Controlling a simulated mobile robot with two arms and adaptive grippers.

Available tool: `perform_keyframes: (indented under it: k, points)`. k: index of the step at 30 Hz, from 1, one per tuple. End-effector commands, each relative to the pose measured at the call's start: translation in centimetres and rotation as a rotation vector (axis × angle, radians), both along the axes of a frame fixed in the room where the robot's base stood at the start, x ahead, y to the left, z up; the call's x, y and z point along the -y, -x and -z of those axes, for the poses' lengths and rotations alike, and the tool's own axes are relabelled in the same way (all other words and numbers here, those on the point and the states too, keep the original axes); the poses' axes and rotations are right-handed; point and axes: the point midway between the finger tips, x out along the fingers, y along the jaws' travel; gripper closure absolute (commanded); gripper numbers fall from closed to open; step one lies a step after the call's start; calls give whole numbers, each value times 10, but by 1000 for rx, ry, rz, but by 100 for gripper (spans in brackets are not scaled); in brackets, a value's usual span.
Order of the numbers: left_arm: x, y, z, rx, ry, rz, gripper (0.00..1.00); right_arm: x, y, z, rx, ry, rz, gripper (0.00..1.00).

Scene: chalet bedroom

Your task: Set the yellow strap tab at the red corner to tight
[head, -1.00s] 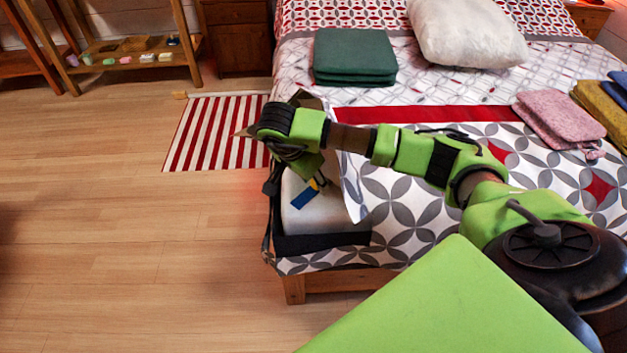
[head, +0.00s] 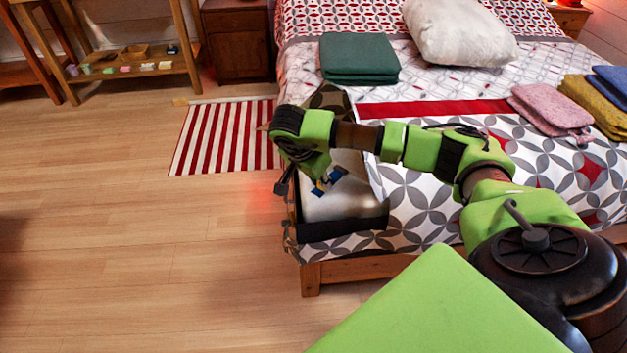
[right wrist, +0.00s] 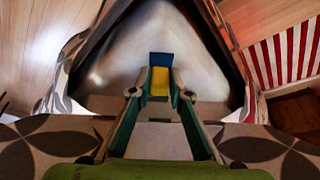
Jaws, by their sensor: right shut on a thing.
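The yellow strap tab (right wrist: 160,81) shows in the right wrist view, with a blue piece (right wrist: 161,59) just beyond it. My right gripper (right wrist: 158,92) has one finger on each side of the yellow tab and is shut on it. In the head view the right gripper (head: 300,165) reaches down at the near left corner of the bed, and its fingertips are largely hidden. Blue parts (head: 325,183) show beside it against the bare white mattress corner (head: 335,206). A faint red glow (head: 264,200) lies on the floor beside this corner. My left gripper is not in view.
The patterned cover (head: 415,195) is folded back from the corner. A wooden bed leg (head: 311,280) stands below it. A green folded stack (head: 358,57), pillow (head: 460,32) and pink cloth (head: 550,108) lie on the bed. The wooden floor (head: 120,240) at left is clear.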

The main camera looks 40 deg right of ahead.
Motion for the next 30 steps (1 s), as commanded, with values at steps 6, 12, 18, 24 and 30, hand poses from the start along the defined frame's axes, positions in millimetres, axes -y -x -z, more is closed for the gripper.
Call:
perform_keyframes:
  k: [6, 12, 18, 24, 30]
  points:
    - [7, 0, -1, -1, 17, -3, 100, -7, 1, 0, -3, -14, -7, 100]
    - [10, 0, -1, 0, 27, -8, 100, -7, 1, 0, -3, -14, -8, 65]
    - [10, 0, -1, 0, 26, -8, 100, -6, 0, 0, -2, -10, -5, 65]
    - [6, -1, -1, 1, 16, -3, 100, -8, 0, -7, 0, -9, -5, 65]
    - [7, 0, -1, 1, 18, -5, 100, -22, 2, -40, 4, -11, -8, 65]
